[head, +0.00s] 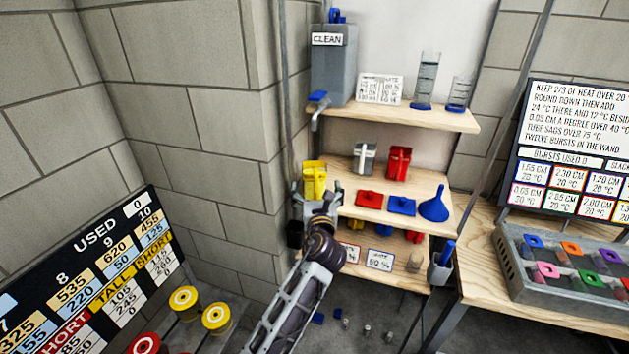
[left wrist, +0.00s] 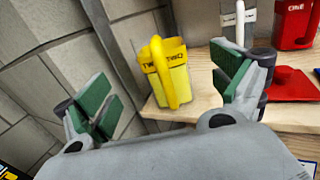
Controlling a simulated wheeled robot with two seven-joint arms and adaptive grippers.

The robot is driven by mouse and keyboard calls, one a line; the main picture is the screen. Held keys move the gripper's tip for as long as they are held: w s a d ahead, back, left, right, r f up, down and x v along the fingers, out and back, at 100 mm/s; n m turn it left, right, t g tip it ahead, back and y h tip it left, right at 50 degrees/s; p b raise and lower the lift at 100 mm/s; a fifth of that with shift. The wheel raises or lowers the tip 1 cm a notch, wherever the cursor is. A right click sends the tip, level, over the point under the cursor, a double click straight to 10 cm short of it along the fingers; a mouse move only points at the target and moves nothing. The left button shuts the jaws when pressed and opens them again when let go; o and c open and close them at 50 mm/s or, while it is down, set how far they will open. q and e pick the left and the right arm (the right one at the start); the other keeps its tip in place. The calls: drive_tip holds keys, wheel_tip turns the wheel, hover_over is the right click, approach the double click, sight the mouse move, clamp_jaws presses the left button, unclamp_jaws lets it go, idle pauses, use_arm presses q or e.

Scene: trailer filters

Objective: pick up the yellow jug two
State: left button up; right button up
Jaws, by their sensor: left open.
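The yellow jug two (head: 314,180) stands upright at the left end of the middle wooden shelf (head: 385,211). My left gripper (head: 318,200) is in front of the jug in the head view. In the left wrist view its green-padded fingers (left wrist: 165,95) are spread wide, with the jug seen between and beyond them. Nothing is between the fingertips at this distance that I can see held. My right gripper is in neither view.
The grey block wall (head: 205,130) is close on the left.

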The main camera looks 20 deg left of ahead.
sight(316, 184)
use_arm(q)
drive_tip(key=shift+x, duration=1.6)
drive_tip(key=shift+w, duration=0.1)
drive_tip(key=shift+p+x, duration=0.35)
drive_tip(key=shift+x, duration=2.15)
drive_tip(key=shift+d+r, duration=0.1)
drive_tip(key=shift+c, duration=0.3)
drive_tip(key=c, duration=1.5)
drive_tip(key=shift+r, duration=0.3)
drive_tip(key=shift+c, duration=0.2)
wheel_tip(316, 184, up, 9)
drive_tip(key=shift+p, duration=0.45)
